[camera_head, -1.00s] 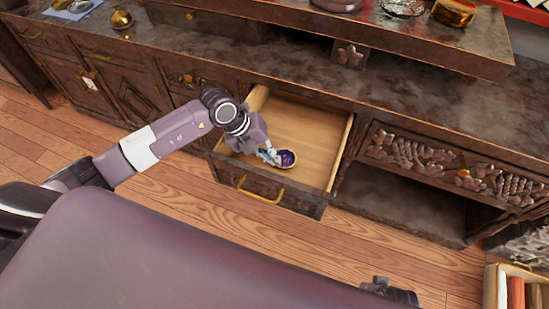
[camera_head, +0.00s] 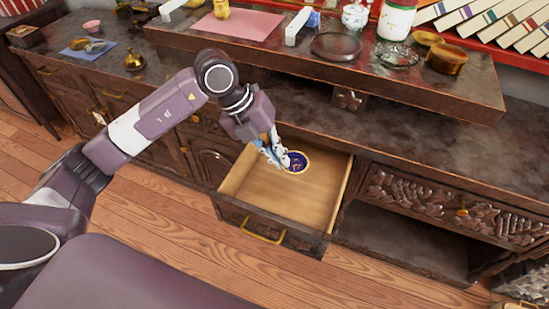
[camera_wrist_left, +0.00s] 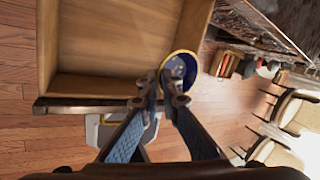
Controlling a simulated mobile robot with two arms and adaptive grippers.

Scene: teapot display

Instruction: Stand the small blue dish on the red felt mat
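The small blue dish (camera_head: 297,161) is dark blue inside with a gold rim. My left gripper (camera_head: 281,156) is shut on its edge and holds it over the open drawer, tilted. In the left wrist view the dish (camera_wrist_left: 181,68) sticks out beyond the fingertips (camera_wrist_left: 165,88), which pinch its rim. The red felt mat (camera_head: 238,25) looks pinkish red and lies flat on the raised shelf at the back, up and left of the gripper. A yellow figure stands at its far edge. My right gripper is not in view.
The open wooden drawer (camera_head: 275,203) looks empty. The raised shelf also bears a white block (camera_head: 297,27), a dark round plate (camera_head: 336,46), a blue-and-white pot (camera_head: 355,15) and a glass dish (camera_head: 397,56). A blue mat (camera_head: 88,46) lies at the left.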

